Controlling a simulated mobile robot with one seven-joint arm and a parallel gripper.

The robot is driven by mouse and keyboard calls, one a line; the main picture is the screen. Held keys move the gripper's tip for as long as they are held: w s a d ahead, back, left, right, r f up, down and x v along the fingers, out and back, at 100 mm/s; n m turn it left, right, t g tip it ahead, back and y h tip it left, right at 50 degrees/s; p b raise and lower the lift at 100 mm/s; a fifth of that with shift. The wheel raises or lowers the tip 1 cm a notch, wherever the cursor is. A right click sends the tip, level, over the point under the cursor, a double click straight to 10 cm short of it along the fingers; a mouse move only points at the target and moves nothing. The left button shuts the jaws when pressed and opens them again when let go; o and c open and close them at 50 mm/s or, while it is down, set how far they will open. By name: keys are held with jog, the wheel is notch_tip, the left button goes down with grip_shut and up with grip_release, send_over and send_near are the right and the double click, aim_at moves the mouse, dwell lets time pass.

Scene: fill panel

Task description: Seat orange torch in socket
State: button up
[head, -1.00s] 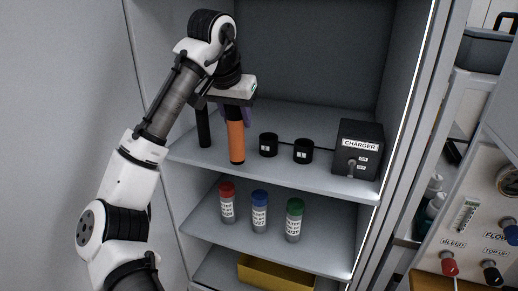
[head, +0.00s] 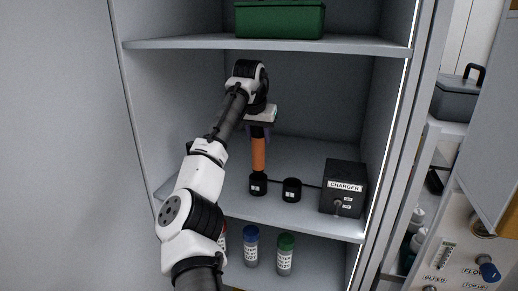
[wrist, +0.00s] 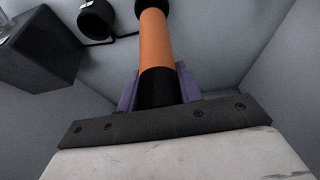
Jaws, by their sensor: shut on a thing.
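The orange torch (head: 258,155) is upright under my gripper (head: 259,132), with its black upper end between the purple fingers. My gripper is shut on it; the wrist view shows the torch (wrist: 157,42) between the fingers (wrist: 160,88). The torch's lower end is at the left black socket (head: 258,187) on the middle shelf. In the wrist view it lines up with that socket (wrist: 150,4). I cannot tell how deep it sits, if at all. The right black socket (head: 291,190) appears empty.
The charger box (head: 343,188) stands right of the sockets, with a cable running to them. The cabinet walls are close on both sides. A green bin (head: 280,18) sits on the shelf above. Blue-capped (head: 251,246) and green-capped (head: 285,255) bottles stand below.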

aim_at(259, 156)
jog(key=shift+f+p, duration=0.7)
jog(key=shift+f, duration=2.8)
jog(key=shift+f, duration=0.15)
jog(key=o, duration=1.2)
jog(key=b+v, duration=0.2)
jog(key=v, duration=0.5)
jog(key=shift+s+r, duration=0.1)
jog(key=shift+r, duration=0.3)
